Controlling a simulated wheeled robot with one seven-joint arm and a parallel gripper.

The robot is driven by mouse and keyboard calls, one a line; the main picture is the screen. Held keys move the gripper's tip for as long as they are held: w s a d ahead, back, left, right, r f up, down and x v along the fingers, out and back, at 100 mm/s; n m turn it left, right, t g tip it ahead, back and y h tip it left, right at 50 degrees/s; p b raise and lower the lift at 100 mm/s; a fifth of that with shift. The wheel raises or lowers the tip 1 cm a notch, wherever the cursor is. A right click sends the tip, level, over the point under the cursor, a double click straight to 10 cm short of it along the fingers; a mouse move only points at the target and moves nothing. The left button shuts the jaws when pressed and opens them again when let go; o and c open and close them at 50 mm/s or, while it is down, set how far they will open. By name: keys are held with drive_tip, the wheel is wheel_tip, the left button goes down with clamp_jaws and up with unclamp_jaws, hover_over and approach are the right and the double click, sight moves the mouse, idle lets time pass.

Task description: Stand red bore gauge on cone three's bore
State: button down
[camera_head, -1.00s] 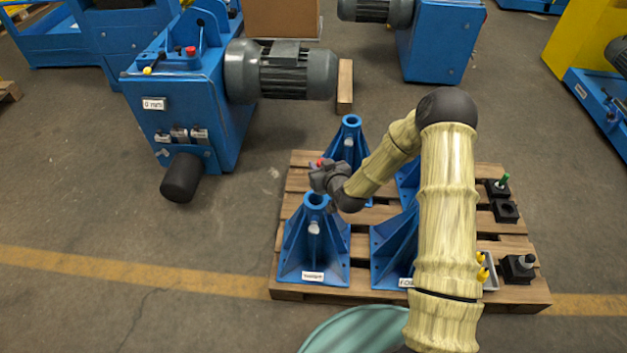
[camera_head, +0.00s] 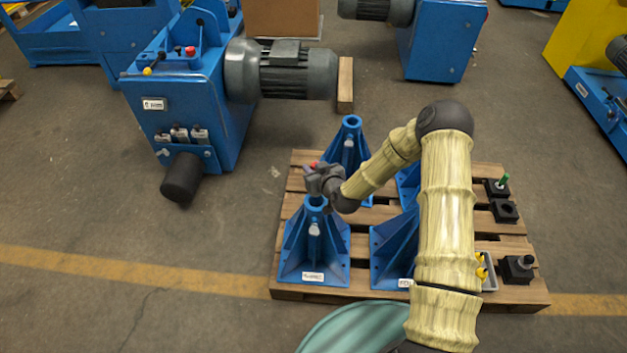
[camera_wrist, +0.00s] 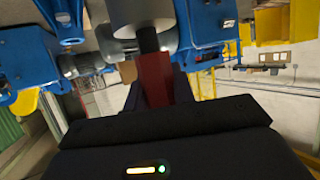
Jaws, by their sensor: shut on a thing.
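My gripper (camera_head: 317,182) is shut on the red bore gauge (camera_head: 313,165), whose red top shows above the fingers. In the wrist view the red body (camera_wrist: 153,80) sits between the fingers, with a black part (camera_wrist: 148,40) beyond it. The gripper is over the top of the front-left blue cone stand (camera_head: 314,245) and hides part of its bore. I cannot tell whether the gauge touches the bore. Other blue cone stands are at the back (camera_head: 350,148) and front middle (camera_head: 393,245). Their labels are too small to read, so I cannot tell which is cone three.
The stands are on a wooden pallet (camera_head: 450,299). Black blocks (camera_head: 505,211) line its right side, one with a green-topped piece (camera_head: 503,180). A tray with yellow-topped pieces (camera_head: 481,270) is partly behind my arm. A blue machine with a grey motor (camera_head: 285,70) stands behind left.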

drive_tip(key=shift+w+f, duration=0.15)
drive_tip(key=shift+f, duration=0.2)
drive_tip(key=shift+f, duration=1.9)
drive_tip(key=shift+f+b, duration=0.6)
drive_tip(key=shift+b, duration=0.1)
drive_tip(key=c, duration=1.2)
unclamp_jaws()
drive_tip(key=shift+o, duration=0.2)
